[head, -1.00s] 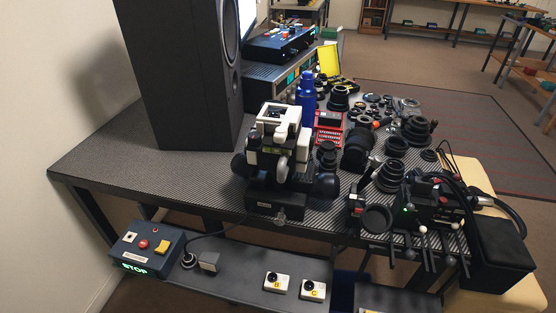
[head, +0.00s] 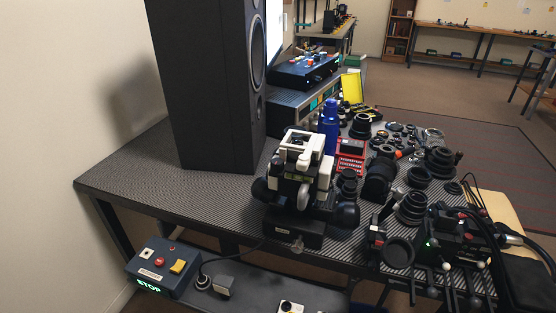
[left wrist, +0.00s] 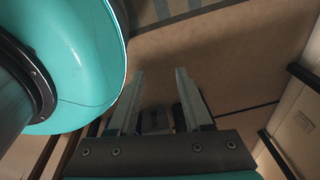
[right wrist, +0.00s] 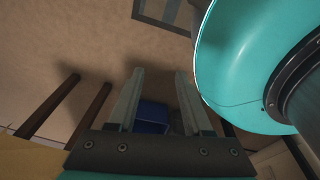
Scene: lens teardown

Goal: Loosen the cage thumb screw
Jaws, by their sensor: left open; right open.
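A black and white device (head: 302,175) stands on a black base (head: 292,228) near the front edge of the workbench in the head view. Its upper part has a white open frame that looks like the cage. A small knob (head: 297,245) sits on the front of the base. I cannot tell which part is the cage thumb screw. My left gripper (left wrist: 160,76) is open and empty in the left wrist view. My right gripper (right wrist: 159,76) is open and empty in the right wrist view. Neither gripper shows in the head view, so both are away from the device.
A tall black speaker (head: 208,90) stands behind on the workbench (head: 140,165). Lenses, a blue bottle (head: 328,120) and a red case (head: 351,155) crowd the right side. A control box (head: 163,270) lit "STOP" sits on a lower shelf. The bench's left end is clear.

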